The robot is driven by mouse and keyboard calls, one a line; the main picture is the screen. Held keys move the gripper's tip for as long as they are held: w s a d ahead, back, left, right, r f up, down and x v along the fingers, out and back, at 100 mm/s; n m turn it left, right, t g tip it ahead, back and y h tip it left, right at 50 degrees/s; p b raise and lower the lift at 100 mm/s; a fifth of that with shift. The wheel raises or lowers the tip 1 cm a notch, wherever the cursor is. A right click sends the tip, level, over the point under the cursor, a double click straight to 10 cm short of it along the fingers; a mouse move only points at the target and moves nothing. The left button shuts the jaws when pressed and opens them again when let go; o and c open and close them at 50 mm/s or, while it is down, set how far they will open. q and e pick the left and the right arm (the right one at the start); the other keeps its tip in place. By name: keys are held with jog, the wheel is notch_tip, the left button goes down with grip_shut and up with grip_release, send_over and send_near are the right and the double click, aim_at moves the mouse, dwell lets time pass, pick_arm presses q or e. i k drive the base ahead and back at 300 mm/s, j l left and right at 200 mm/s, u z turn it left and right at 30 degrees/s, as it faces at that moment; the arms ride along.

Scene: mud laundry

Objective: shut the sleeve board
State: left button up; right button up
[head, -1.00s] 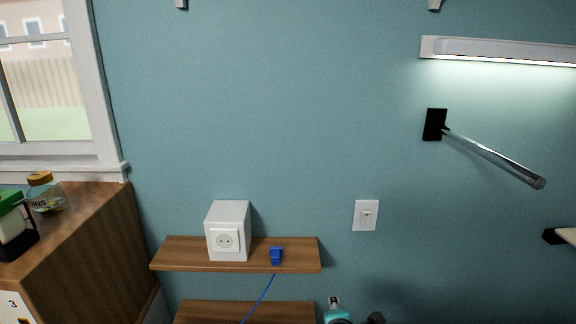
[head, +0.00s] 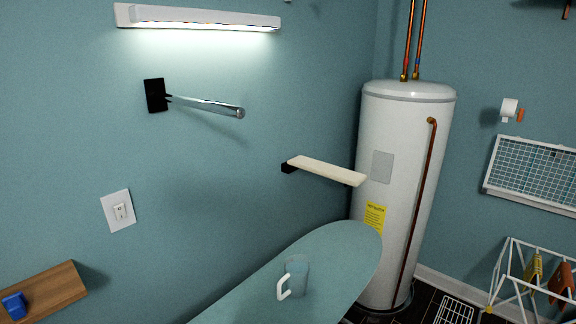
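The sleeve board (head: 327,171) is a narrow cream board on a black wall bracket (head: 289,168). It sticks out from the teal wall, roughly level, right of centre in the head view. Its free end reaches in front of the white water heater in the picture. Neither of my grippers shows in the head view.
An ironing board (head: 335,252) with a clear handled jug (head: 296,275) stands below the sleeve board. A chrome rod (head: 205,104) juts from the wall at upper left, under a lit lamp (head: 200,19). The water heater (head: 398,180) stands behind; a drying rack (head: 530,280) is at right.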

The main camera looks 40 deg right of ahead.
aim_at(352, 178)
jog(key=l+z, duration=0.25)
jog(key=z, duration=0.15)
jog(key=k+l+z, duration=0.1)
jog(key=l+z, duration=0.15)
jog(key=z, duration=0.2)
jog(key=l+z, duration=0.25)
jog(key=z, duration=0.15)
